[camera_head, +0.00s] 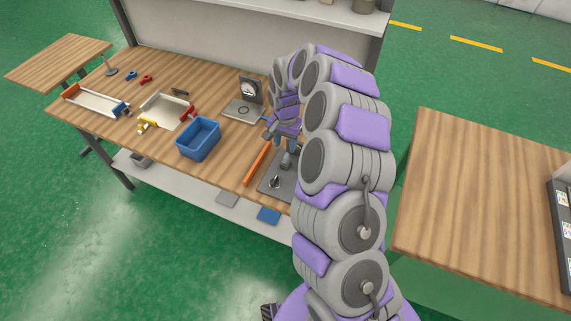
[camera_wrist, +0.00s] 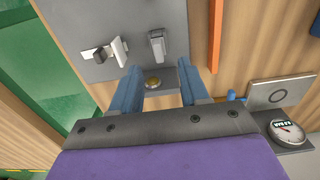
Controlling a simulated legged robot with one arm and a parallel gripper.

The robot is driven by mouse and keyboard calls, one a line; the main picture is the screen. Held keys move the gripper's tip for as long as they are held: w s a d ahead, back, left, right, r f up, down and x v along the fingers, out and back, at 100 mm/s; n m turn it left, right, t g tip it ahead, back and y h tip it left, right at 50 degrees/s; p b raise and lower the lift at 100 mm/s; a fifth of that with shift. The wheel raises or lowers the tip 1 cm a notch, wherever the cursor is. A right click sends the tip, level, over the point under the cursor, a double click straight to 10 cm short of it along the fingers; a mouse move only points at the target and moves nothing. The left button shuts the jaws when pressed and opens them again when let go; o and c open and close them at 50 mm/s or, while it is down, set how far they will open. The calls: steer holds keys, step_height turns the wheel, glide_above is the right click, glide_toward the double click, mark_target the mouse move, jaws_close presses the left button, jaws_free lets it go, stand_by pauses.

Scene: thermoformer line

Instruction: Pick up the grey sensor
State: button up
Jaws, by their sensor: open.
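In the wrist view a grey plate (camera_wrist: 178,18) bears a small upright grey piece (camera_wrist: 157,44), which looks like the grey sensor, though I cannot be sure. The grey piece is just beyond the fingertips. In the head view my gripper (camera_head: 287,160) is over the plate (camera_head: 266,188), and my arm hides part of it.
An orange bar (camera_head: 257,164) lies left of the plate. A blue bin (camera_head: 198,138), a dial gauge stand (camera_head: 250,92), a white tray (camera_head: 166,111) and a long tray (camera_head: 97,102) stand farther along the bench. A second wooden table (camera_head: 470,200) is at right.

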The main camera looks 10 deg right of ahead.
mark_target(286, 155)
step_height(286, 155, down, 7)
steer(key=shift+d+f+b, duration=0.1)
steer(key=shift+f+b, duration=0.05)
steer(key=shift+b, duration=0.9)
jaws_close()
